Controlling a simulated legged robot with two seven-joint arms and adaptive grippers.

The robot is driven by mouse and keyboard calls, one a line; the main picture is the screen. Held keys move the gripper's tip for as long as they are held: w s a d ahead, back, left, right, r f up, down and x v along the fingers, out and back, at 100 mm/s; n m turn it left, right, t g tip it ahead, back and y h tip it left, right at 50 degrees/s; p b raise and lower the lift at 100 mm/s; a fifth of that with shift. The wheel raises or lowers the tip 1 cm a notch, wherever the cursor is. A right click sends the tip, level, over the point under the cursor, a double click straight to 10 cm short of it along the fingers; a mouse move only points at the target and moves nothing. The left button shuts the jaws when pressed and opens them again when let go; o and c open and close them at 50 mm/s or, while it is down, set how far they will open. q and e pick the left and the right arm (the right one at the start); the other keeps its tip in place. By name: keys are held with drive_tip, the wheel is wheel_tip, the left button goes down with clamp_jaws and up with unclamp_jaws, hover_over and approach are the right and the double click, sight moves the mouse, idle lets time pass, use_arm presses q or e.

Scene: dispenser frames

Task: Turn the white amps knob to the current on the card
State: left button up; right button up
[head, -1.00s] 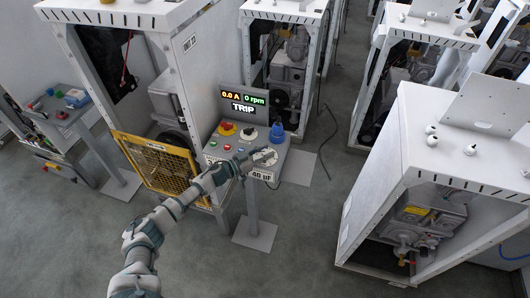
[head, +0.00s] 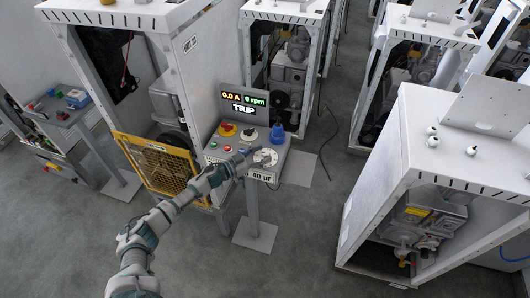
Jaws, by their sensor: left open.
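The white amps knob (head: 266,157) is on the sloped top of the grey control panel, at its front right. My left gripper (head: 250,153) is at the knob's left side, small and open; I cannot tell whether it touches the knob. The knob's exact setting is too small to read. A white label (head: 262,176) on the panel's front edge appears to read "40 UF". I cannot make out a card with a current on it. The display (head: 244,102) above the panel reads 0.0 A, 0 rpm and TRIP. My right gripper is not in view.
Behind the white knob are a blue knob (head: 277,133), a black knob (head: 249,134) and a red-and-yellow button (head: 227,129). Small coloured buttons sit at the panel's left. A yellow mesh guard (head: 160,166) stands left of the panel. Open floor lies to the right.

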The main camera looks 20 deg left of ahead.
use_arm(q)
drive_tip(key=v, duration=1)
drive_tip(key=shift+a, duration=0.2)
